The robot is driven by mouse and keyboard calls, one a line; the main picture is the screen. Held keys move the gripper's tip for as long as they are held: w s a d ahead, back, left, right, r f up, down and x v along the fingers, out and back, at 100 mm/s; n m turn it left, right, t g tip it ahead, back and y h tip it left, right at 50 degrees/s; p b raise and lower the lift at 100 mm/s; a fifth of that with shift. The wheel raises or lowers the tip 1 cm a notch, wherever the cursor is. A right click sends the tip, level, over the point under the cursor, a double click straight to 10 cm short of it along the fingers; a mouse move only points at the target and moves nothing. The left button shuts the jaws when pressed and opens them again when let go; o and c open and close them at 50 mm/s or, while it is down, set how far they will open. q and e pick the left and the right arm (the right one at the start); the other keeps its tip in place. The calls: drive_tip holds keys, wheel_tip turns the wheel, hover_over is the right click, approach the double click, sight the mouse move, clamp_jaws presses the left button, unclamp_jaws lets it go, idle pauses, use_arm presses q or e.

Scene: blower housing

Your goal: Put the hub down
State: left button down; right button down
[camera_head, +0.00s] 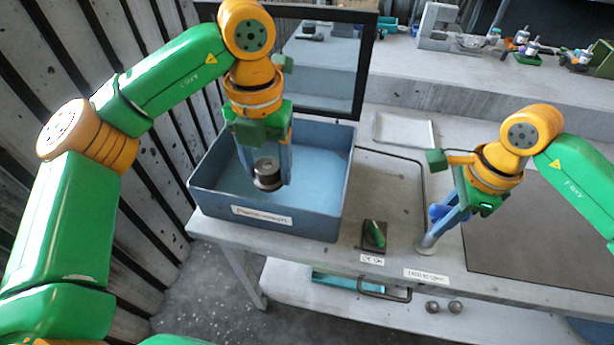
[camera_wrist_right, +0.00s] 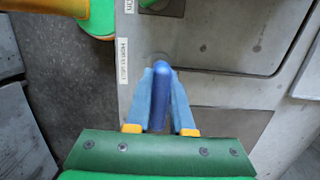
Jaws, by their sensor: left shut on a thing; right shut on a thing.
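My left gripper (camera_head: 266,165) points down over the blue bin (camera_head: 270,222) and is shut on a dark grey metal cylinder, which I take for the hub (camera_head: 268,178). The hub hangs between the fingers above the bin's floor. My right gripper (camera_head: 442,228) is at the table's front edge, shut on a tool with a blue handle (camera_head: 437,211). The handle also shows between the fingers in the right wrist view (camera_wrist_right: 160,95).
A green-handled object stands on a dark square pad (camera_head: 372,246) right of the bin. A dark mat (camera_head: 540,225) covers the right of the table. A black frame (camera_head: 366,60) rises behind the bin. A shallow pale tray (camera_head: 405,131) lies behind; several parts stand on the back bench.

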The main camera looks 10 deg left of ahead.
use_arm(q)
drive_tip(key=w+a+f+n, duration=0.2)
drive_tip(key=w+f+n, duration=0.1)
drive_tip(key=w+n, duration=0.3)
drive_tip(key=shift+m, duration=0.6)
drive_tip(key=f, duration=0.6)
drive_tip(key=w+f, duration=0.1)
drive_tip(key=f, duration=0.2)
drive_tip(key=shift+f, duration=0.2)
drive_tip(key=shift+f, duration=0.15)
drive_tip(key=shift+c, duration=0.6)
unclamp_jaws()
wheel_tip(320, 180, up, 12)
drive_tip(key=shift+r, duration=0.2)
drive_tip(key=shift+w, duration=0.1)
use_arm(e)
drive_tip(key=shift+r, duration=0.1)
